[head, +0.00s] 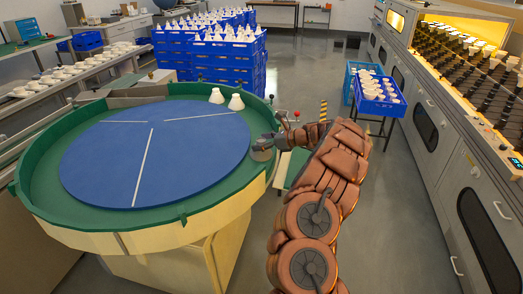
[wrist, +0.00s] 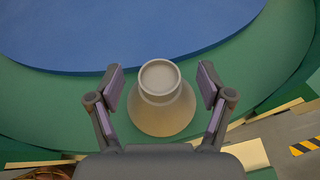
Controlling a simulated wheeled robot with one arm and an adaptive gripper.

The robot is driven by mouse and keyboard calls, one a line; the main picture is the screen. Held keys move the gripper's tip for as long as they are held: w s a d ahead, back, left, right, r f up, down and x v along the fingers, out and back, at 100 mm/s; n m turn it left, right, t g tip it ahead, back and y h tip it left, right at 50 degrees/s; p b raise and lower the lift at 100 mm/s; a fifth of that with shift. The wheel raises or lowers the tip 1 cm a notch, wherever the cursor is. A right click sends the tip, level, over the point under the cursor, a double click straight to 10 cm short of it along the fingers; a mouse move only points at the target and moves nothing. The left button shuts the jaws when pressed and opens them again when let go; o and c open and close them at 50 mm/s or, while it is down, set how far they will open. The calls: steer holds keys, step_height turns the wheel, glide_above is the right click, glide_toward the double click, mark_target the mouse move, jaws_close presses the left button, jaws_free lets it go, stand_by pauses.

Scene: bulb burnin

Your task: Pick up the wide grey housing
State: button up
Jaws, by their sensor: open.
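The wide grey housing (wrist: 162,112) is a cone-shaped piece with a narrow round end towards the wrist camera and a wider base on the green ring. In the head view the housing (head: 261,154) is partly hidden by my gripper (head: 267,142) at the right side of the round table. In the wrist view my gripper (wrist: 161,84) is open. One finger is on each side of the housing, with a visible gap on both sides.
The blue disc (head: 105,165) with white lines fills the table's middle, inside a raised green rim (head: 27,196). Blue crates (head: 378,106) and an oven line stand to the right.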

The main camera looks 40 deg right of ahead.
steer(key=c, duration=1.2)
steer(key=shift+c, duration=0.2)
